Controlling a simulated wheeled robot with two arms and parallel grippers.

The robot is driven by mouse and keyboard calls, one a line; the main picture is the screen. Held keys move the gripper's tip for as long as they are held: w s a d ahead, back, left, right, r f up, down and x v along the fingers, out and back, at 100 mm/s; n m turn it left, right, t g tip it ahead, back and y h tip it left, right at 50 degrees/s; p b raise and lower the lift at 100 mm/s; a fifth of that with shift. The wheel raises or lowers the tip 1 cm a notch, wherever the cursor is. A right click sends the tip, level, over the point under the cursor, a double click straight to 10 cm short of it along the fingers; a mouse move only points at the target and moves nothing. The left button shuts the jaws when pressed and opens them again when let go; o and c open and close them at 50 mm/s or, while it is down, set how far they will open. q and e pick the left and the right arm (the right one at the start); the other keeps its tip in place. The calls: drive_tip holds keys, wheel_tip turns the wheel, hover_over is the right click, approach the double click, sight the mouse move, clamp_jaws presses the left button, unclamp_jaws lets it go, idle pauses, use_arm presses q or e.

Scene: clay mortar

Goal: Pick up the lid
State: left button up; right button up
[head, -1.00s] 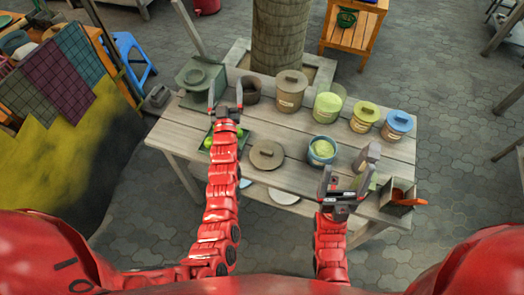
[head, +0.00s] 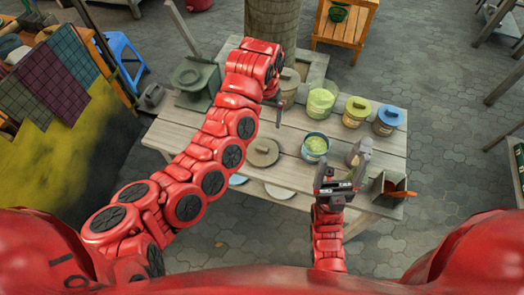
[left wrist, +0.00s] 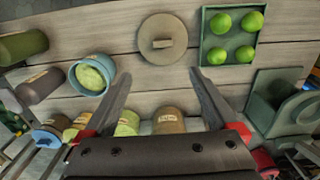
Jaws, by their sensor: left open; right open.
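A round brown lid (head: 263,152) with a raised bar handle lies flat on the wooden table, near its front edge. It also shows whole in the left wrist view (left wrist: 163,38), ahead of the fingertips and a little above the middle between them. My left gripper (head: 277,107) is over the table, just behind the lid in the head view. It is open and empty, with its fingers spread in the left wrist view (left wrist: 160,75), apart from the lid. My right gripper (head: 343,165) is open and empty at the table's front right.
A blue bowl with green contents (head: 315,146) stands right of the lid. A green tray of green fruit (left wrist: 232,35) lies beside the lid, hidden by my left arm in the head view.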

use_arm(q)
drive_tip(key=b, duration=0.2)
approach(262, 148)
drive_tip(key=shift+w+d+f, duration=0.1)
drive_tip(key=shift+d+f, duration=0.2)
drive_tip(key=shift+d, duration=0.1)
wheel_tip(262, 148, down, 2)
drive_tip(key=shift+f+p, duration=0.1)
drive_tip(key=shift+p, duration=0.2)
drive_tip(key=shift+f, duration=0.25)
drive_tip(key=shift+a+f+p, duration=0.2)
drive_tip(key=shift+f+p, duration=0.3)
drive_tip(key=shift+p, duration=0.05)
drive_tip(key=f, duration=0.1)
drive_tip(key=f+p, duration=0.1)
drive_tip(key=f, duration=0.1)
drive_tip(key=shift+a+f, duration=0.1)
drive_tip(key=shift+a, duration=0.15)
drive_tip(key=shift+f, duration=0.7)
drive_tip(key=c, duration=1.4)
